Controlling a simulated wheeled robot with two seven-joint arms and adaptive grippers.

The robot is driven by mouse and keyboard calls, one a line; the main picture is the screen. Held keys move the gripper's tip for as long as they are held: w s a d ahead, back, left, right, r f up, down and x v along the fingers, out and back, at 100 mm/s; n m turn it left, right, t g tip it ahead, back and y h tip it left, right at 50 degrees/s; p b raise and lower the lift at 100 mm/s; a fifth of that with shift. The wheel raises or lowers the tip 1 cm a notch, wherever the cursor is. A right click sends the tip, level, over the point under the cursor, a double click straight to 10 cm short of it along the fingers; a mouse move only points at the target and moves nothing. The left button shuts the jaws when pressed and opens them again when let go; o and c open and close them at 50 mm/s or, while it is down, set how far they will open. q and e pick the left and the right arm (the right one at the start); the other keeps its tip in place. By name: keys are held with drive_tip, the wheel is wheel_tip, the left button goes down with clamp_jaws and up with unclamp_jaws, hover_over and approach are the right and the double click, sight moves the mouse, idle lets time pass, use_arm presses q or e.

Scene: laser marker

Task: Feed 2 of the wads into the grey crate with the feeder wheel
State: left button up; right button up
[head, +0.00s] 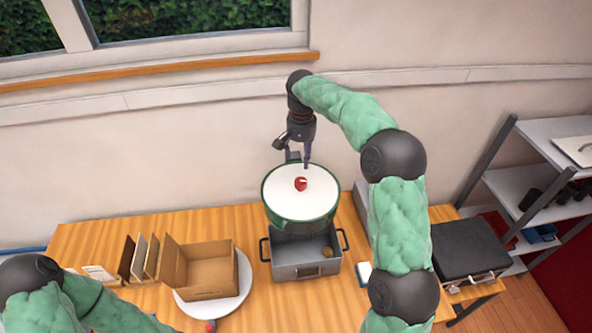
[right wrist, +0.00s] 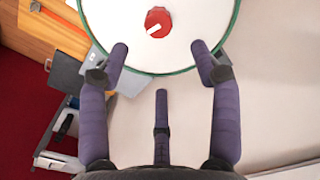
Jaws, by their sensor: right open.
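The feeder wheel (head: 283,197), a white disc with a green rim and a red knob (head: 301,184), sits above the grey crate (head: 290,271). A small brown thing (head: 327,252), perhaps a wad, shows inside the crate at its right. My right gripper (head: 299,163) is over the far side of the wheel, behind the knob. In the right wrist view my right gripper (right wrist: 159,52) is open and empty. Its fingertips are apart at the wheel's rim (right wrist: 110,58), with the knob (right wrist: 158,22) beyond them.
An open cardboard box (head: 205,272) stands on a round white plate (head: 243,290) left of the crate, beside upright brown and white panels (head: 140,257). A black case (head: 468,250) and a grey shelf (head: 525,185) are at the right. Bare table shows at the back left.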

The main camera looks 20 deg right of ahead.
sight(301, 181)
drive_tip(key=f, duration=0.4)
drive_tip(key=f+p, duration=0.1)
drive_tip(key=f, duration=0.4)
drive_tip(key=shift+s+f, duration=0.2)
drive_tip(key=shift+f, duration=0.1)
drive_tip(key=shift+w+f, duration=0.15)
drive_tip(key=shift+f, duration=0.35)
drive_tip(key=shift+c, duration=0.3)
drive_tip(key=shift+r, duration=0.1)
clamp_jaws()
